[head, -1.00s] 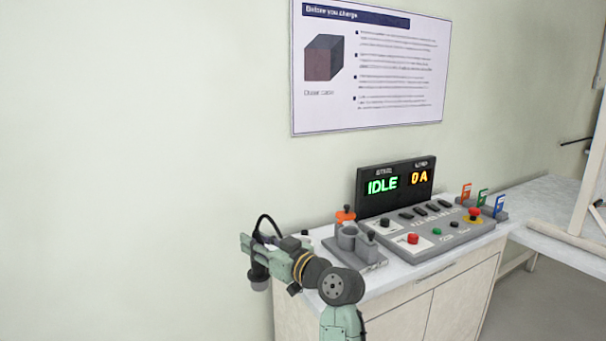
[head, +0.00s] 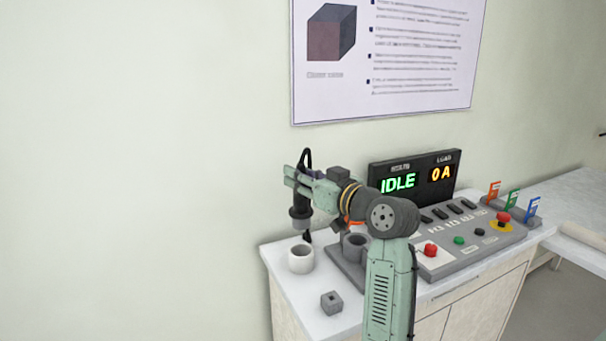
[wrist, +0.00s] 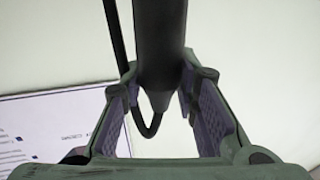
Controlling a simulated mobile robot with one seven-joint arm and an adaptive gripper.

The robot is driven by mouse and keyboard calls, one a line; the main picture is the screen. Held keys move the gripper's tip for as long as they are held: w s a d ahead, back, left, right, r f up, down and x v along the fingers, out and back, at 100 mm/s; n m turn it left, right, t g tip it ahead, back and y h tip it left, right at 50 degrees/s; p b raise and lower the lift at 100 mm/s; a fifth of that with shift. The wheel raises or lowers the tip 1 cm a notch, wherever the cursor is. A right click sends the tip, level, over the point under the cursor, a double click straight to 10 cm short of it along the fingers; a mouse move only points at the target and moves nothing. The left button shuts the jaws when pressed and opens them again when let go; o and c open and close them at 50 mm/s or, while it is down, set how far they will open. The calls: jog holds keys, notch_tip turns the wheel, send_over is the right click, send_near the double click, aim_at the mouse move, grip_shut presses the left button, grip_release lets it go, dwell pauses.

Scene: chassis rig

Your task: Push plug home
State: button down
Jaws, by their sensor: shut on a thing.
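My gripper (head: 303,185) is shut on a black plug (head: 299,212), held upright above the bench. In the wrist view the plug (wrist: 160,45) is a dark cylinder between the two pads, tapering at one end, where its black cable (wrist: 114,40) loops round. The cable (head: 306,156) also arches above my gripper in the head view. A white ring-shaped cup (head: 301,259) stands on the bench below the plug, with a gap visible between them. A grey holder with a round opening (head: 355,246) is right of it, partly hidden by my arm. I cannot tell which one is the plug's socket.
A small grey block with a square hole (head: 331,303) lies near the bench's front. Behind my arm, a console (head: 470,234) has red and green buttons; its display (head: 413,181) reads IDLE and 0 A. Coloured hooks (head: 514,199) stand at right.

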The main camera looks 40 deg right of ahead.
aim_at(307, 220)
jog(key=shift+s+a, duration=0.1)
jog(key=shift+f+b, duration=2.25)
jog(key=shift+f, duration=0.6)
jog(key=shift+f+b, duration=1.85)
jog(key=shift+f, duration=0.35)
jog(key=c, duration=1.2)
grip_release()
jog(key=shift+f, duration=0.1)
jog(key=s, duration=1.2)
jog(key=shift+d, duration=0.2)
